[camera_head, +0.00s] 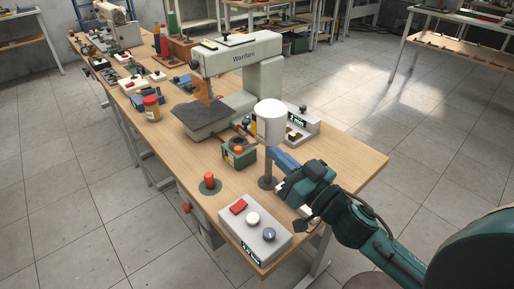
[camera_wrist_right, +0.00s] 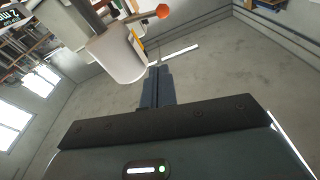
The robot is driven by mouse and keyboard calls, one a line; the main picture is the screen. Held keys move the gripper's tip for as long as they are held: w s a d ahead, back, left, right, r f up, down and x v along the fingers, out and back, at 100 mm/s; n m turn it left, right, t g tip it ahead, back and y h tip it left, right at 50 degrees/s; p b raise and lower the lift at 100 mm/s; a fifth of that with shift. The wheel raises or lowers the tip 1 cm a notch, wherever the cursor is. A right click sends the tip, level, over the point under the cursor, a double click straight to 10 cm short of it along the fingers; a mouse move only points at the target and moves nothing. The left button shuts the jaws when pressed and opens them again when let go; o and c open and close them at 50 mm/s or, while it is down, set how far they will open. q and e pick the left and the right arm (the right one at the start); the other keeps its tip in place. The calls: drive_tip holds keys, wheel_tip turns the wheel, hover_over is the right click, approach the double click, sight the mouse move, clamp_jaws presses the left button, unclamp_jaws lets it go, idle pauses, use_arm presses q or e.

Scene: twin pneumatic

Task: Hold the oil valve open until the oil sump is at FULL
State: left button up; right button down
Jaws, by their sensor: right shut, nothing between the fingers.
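My right gripper (camera_head: 275,154) is shut and empty, with its blue fingers pointing toward the post under a white cylinder (camera_head: 270,122). In the right wrist view the closed fingers (camera_wrist_right: 157,72) point up beside the cylinder (camera_wrist_right: 118,55); I cannot tell whether they touch anything. An orange ball knob on a thin rod (camera_wrist_right: 163,11) shows beyond the fingertips, and may be the valve lever. A green box with an orange top (camera_head: 238,158) stands left of the cylinder. I cannot read a sump level or tell whether the valve is open. My left gripper is not in view.
A grey control box (camera_head: 268,241) with a red switch and knobs sits at the near table end. A red button (camera_head: 209,180) stands behind it. The Warifani press (camera_head: 240,60) and a display unit (camera_head: 300,128) stand farther back. Bare wood (camera_head: 345,165) lies at right.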

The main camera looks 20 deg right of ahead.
drive_tip(key=p+x, duration=0.2)
drive_tip(key=x, duration=0.7)
drive_tip(key=f, duration=0.2)
drive_tip(key=f+b, duration=0.1)
drive_tip(key=shift+s+a+f, duration=0.1)
drive_tip(key=shift+a+f, duration=0.3)
drive_tip(key=shift+s+a+f+n+y+b, duration=0.1)
drive_tip(key=shift+f+n+y, duration=0.2)
drive_tip(key=shift+n, duration=0.55)
drive_tip(key=shift+a+f+n+y+b, duration=0.15)
drive_tip(key=shift+f+n, duration=0.15)
drive_tip(key=shift+n, duration=0.6)
drive_tip(key=shift+s+a+f+n+y+b, duration=0.1)
drive_tip(key=shift+f+n+y, duration=0.2)
drive_tip(key=shift+n, duration=0.55)
idle(3.8)
